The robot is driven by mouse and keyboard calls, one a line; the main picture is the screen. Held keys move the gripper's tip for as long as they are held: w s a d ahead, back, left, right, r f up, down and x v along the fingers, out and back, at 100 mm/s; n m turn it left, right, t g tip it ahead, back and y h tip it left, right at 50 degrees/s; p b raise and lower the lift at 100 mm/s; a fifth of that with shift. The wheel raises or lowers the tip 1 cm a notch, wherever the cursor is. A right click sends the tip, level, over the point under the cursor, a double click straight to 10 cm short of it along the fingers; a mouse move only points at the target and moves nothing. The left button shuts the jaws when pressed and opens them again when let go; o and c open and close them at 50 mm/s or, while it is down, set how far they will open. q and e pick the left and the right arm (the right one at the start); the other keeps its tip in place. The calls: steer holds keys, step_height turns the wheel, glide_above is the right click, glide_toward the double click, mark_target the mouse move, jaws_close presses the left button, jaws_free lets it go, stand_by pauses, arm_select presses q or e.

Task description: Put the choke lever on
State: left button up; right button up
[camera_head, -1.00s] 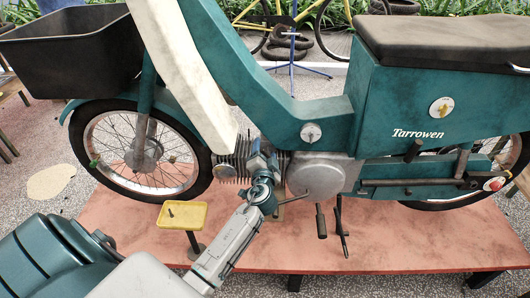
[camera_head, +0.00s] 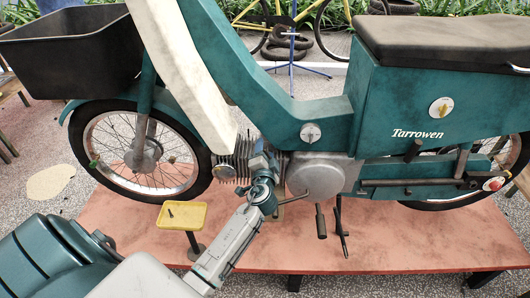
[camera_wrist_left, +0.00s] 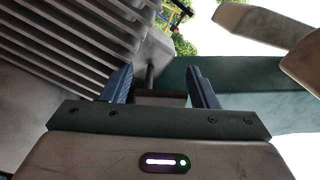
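My left gripper (camera_head: 262,158) is beside the finned engine cylinder (camera_head: 235,162) of the green moped, left of the round engine cover (camera_head: 316,175). In the left wrist view, its two blue fingers (camera_wrist_left: 160,82) are apart. A dark upright peg (camera_wrist_left: 150,76) and a brownish block (camera_wrist_left: 165,99) show between or just beyond them; I cannot tell whether they touch the fingers. I cannot tell for sure whether the peg is the choke lever. In the head view my gripper and wrist hide that spot. My right gripper is not in view.
The moped stands on a red platform (camera_head: 400,238). A yellow tray (camera_head: 182,215) on a post, with a small dark piece on it, stands in front. A black basket (camera_head: 72,50) is at the left. Cylinder fins (camera_wrist_left: 85,40) are close to the left finger.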

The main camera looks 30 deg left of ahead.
arm_select(q)
steer(key=shift+o, duration=0.8)
steer(key=b+v, duration=0.1)
steer(key=v, duration=0.9)
steer(key=shift+s+d, duration=0.3)
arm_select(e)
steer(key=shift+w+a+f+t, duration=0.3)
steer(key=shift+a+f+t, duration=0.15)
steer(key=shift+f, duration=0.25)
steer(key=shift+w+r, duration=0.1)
